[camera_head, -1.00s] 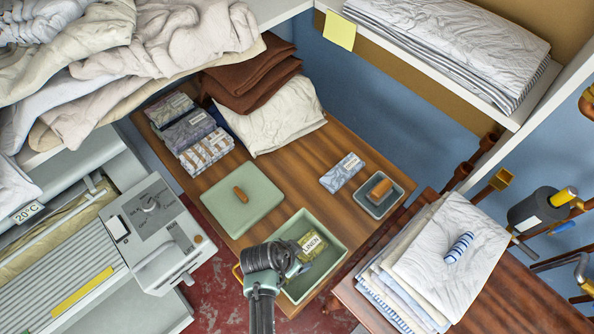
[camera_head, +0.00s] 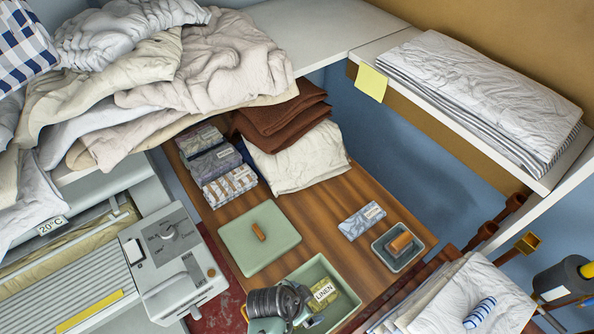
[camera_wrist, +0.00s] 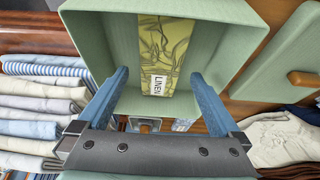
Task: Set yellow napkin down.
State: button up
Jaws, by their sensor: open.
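The yellow napkin (camera_head: 323,291) has a leafy pattern and a white LINEN label. It lies inside the open green box (camera_head: 346,313) on the wooden table. In the wrist view the napkin (camera_wrist: 167,42) shows inside the box (camera_wrist: 220,30), ahead of and between my fingers. My gripper (camera_wrist: 160,76) is open, with its two blue fingers apart on either side and a visible gap between each finger and the napkin. In the head view my dark wrist covers the near left part of the box, and my fingertips are mostly hidden.
A green lid (camera_head: 262,248) with a brown handle lies beside the box. A patterned packet (camera_head: 362,221) and a small grey tray (camera_head: 388,260) with a brown block stand to the right. Folded linens (camera_head: 468,296) fill the front right. A grey ironer (camera_head: 172,262) stands at left.

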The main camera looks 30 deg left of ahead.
jog(key=v, duration=1)
jog(key=w+a+r+t+y, duration=0.3)
jog(key=w+a+r+t, duration=0.15)
jog(key=w+r, duration=0.8)
jog(key=w+d+r+n+t+y, duration=0.1)
jog(key=w+d+r+t, duration=0.2)
jog(key=r, duration=0.9)
jog(key=w+r+t+y, duration=0.1)
jog(key=w+r+t, duration=0.35)
jog(key=r, duration=0.75)
jog(key=s+d+r+n+t+h, duration=0.1)
jog(key=d+r+t, duration=0.3)
jog(key=r, duration=0.7)
jog(key=d+r+n+t+h, duration=0.15)
jog(key=d+r, duration=0.35)
jog(key=r, duration=0.6)
jog(key=s+d+r+t, duration=0.2)
jog(key=s+r, duration=0.2)
jog(key=r, duration=0.2)
jog(key=s+d+r+t, duration=0.3)
jog(key=s+r, duration=0.2)
jog(key=r, duration=0.1)
jog(key=shift+r+h, duration=0.3)
jog(key=shift+h, duration=0.15)
